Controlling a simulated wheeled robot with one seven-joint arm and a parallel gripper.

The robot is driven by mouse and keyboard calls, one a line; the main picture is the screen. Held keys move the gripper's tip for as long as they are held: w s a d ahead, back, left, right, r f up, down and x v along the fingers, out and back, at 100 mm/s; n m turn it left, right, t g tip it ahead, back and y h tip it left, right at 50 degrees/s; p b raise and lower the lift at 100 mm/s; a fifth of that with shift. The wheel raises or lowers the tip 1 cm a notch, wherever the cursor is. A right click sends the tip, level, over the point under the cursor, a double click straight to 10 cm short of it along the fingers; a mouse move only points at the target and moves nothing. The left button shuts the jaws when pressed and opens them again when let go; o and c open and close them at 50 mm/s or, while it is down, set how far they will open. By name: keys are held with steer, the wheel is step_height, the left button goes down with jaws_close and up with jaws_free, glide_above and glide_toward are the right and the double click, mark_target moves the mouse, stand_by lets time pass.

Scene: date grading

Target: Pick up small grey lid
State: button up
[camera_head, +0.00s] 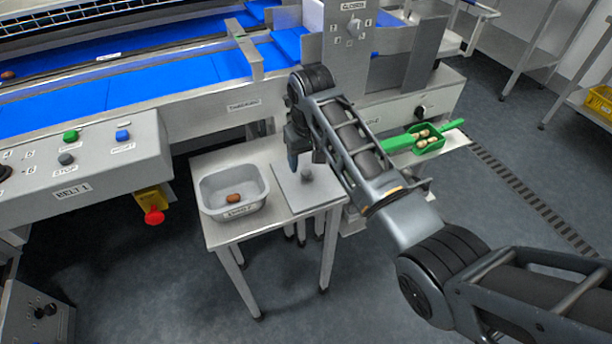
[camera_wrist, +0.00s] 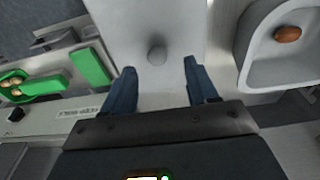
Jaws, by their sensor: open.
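The small grey lid (camera_head: 297,197) is a flat square plate with a short round knob (camera_head: 306,174) in its middle. It lies on the small metal table, right of a white tub. In the wrist view the lid (camera_wrist: 185,25) fills the upper middle, and its knob (camera_wrist: 156,52) shows between and just beyond my fingertips. My gripper (camera_head: 297,163) points down over the lid. In the wrist view my gripper (camera_wrist: 160,68) is open with nothing between its fingers. The gap between fingertips and knob is hard to judge.
The white tub (camera_head: 212,184) holds one brown date (camera_head: 234,198); its rim shows right in the wrist view (camera_wrist: 243,45). The small table (camera_head: 217,232) stands before the blue belt (camera_head: 150,85). A green scoop (camera_head: 400,142) with several pale dates lies at right.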

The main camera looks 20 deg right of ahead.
mark_target(306, 171)
steer(key=f, duration=0.4)
steer(key=shift+w+d+f, duration=0.15)
steer(key=shift+w+d, duration=0.05)
steer(key=shift+w, duration=0.15)
jaws_close()
stand_by(0.3)
